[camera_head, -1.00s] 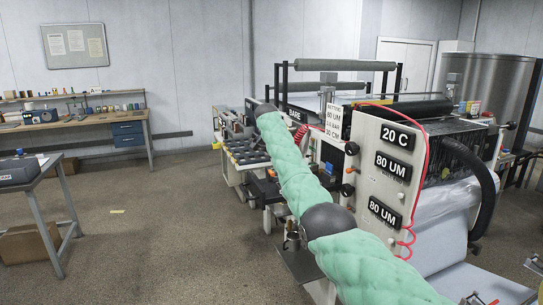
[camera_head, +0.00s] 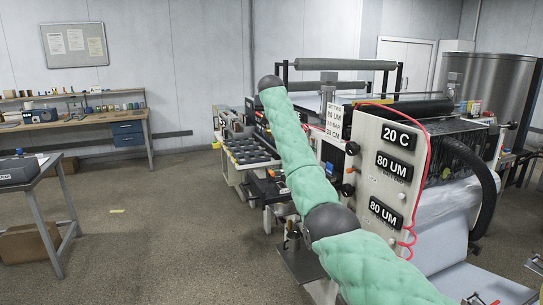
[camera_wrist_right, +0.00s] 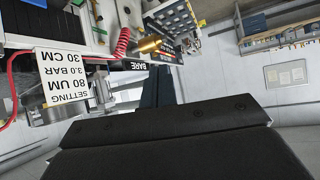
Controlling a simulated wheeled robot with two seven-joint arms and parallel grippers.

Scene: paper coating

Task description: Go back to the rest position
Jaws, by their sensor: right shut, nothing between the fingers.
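My right arm, in a green padded sleeve with dark round joints, reaches up and to the left across the front of the coating machine in the head view. Its gripper is hidden behind the raised end of the arm there. In the right wrist view, my right gripper (camera_wrist_right: 158,86) shows as dark fingers beyond its broad black body; it is shut and empty. The coating machine (camera_head: 376,205), with its "20 C" and "80 UM" labels, stands behind the arm. My left gripper is in neither view.
A white settings card (camera_wrist_right: 63,78) and a brass fitting on a red coiled hose (camera_wrist_right: 149,45) show near the gripper in the wrist view. A workbench (camera_head: 90,125) stands at the back left, a grey table (camera_head: 45,168) at the left edge.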

